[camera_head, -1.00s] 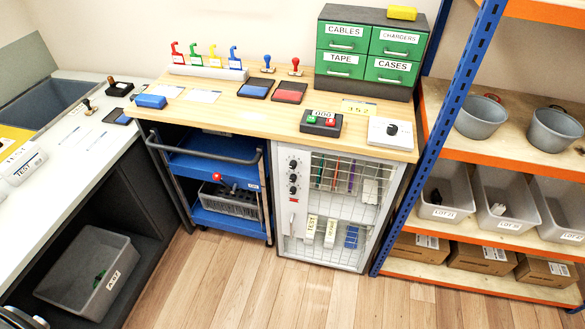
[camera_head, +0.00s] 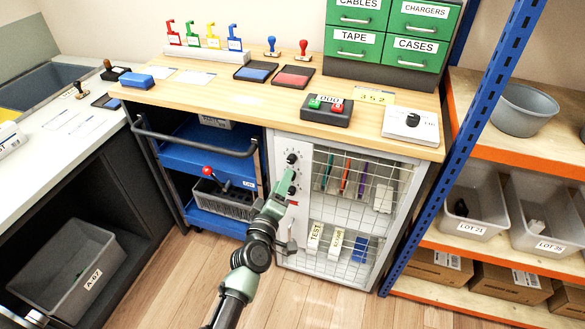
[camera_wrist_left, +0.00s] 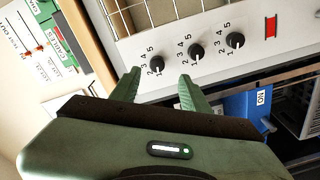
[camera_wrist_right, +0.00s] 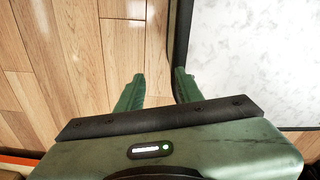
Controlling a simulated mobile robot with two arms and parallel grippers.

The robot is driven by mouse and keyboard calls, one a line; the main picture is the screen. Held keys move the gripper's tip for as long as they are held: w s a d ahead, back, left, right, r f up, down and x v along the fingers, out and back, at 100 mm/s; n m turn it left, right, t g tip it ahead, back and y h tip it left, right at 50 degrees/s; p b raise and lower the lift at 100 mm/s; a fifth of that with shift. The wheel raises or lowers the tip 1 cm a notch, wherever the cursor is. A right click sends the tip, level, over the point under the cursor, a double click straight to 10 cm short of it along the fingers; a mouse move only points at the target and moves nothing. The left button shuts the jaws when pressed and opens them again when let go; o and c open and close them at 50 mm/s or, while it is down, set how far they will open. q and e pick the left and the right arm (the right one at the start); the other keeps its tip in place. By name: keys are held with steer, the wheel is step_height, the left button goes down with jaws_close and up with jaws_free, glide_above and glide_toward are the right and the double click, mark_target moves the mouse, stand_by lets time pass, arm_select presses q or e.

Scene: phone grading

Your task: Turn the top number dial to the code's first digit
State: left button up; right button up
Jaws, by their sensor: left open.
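The white cabinet (camera_head: 315,262) has a column of black number dials on its front panel. The top dial (camera_head: 292,158) is at the upper end; in the left wrist view the top dial (camera_wrist_left: 155,64) is the leftmost, with digits 1 to 5 around it. I cannot tell its setting. The middle dial (camera_wrist_left: 196,53) and lower dial (camera_wrist_left: 235,40) sit beside it. A yellow code card (camera_head: 374,96) on the bench reads 352. My left gripper (camera_head: 288,178) is open; in the left wrist view its fingers (camera_wrist_left: 158,76) point at the top dial, apart from it. My right gripper (camera_wrist_right: 160,76) is open and empty above the floor.
Mesh doors (camera_head: 350,195) cover shelves right of the dials. A red mark (camera_wrist_left: 270,27) lies below them. A blue cart (camera_head: 215,165) with a dark handle stands left of the cabinet. The blue rack post (camera_head: 450,150) is at right. The wooden floor in front is open.

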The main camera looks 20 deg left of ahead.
mark_target(290, 161)
arm_select(q)
steer(key=w, duration=0.7)
steer(key=shift+w+a+r, duration=0.15)
steer(key=shift+w+r, duration=0.1)
steer(key=shift+w, duration=0.05)
jaws_close()
